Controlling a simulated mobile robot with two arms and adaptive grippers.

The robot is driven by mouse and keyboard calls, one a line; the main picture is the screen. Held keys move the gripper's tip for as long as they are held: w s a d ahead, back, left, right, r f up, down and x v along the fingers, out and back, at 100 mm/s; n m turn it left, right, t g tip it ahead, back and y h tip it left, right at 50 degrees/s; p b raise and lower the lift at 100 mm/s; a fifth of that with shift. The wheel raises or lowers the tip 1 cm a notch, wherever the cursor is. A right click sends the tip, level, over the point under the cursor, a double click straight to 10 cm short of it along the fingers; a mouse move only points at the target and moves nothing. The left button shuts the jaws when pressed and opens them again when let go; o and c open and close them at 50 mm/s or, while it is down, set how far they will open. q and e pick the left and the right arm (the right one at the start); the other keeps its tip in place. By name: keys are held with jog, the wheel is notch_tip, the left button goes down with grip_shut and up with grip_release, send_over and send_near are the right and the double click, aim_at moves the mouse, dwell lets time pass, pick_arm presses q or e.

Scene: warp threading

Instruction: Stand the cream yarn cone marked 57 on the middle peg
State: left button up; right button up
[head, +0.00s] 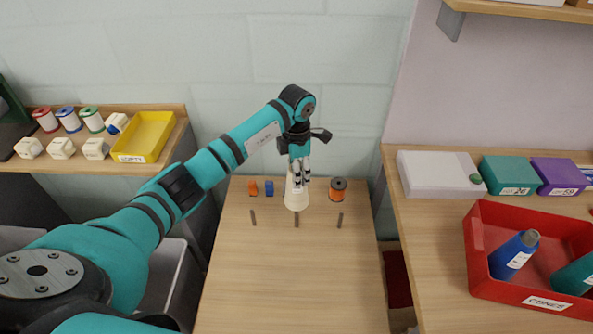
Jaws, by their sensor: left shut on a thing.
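My left gripper (299,172) is shut on the cream yarn cone (296,200) near the far side of the middle table. The fingers cover the upper part of the cone, which looks roughly upright. Its number cannot be read. The middle peg (297,221) is a short dark post just in front of the cone in the picture, between a left peg (253,218) and a right peg (340,220). The peg is bare. I cannot tell whether the cone touches the table. My right gripper is not in view.
Small orange (253,188) and blue (269,188) spools stand left of the cone, and an orange-and-dark spool (338,190) right of it. A red crate (480,268) with blue and teal cones is on the right table. The front of the middle table (295,285) is clear.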

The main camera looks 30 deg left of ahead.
pick_arm(q)
jog(key=shift+f+b, duration=3.85)
jog(key=shift+f, duration=1.65)
jog(key=shift+f+b, duration=0.55)
jog(key=shift+f, duration=0.15)
jog(key=o, duration=1)
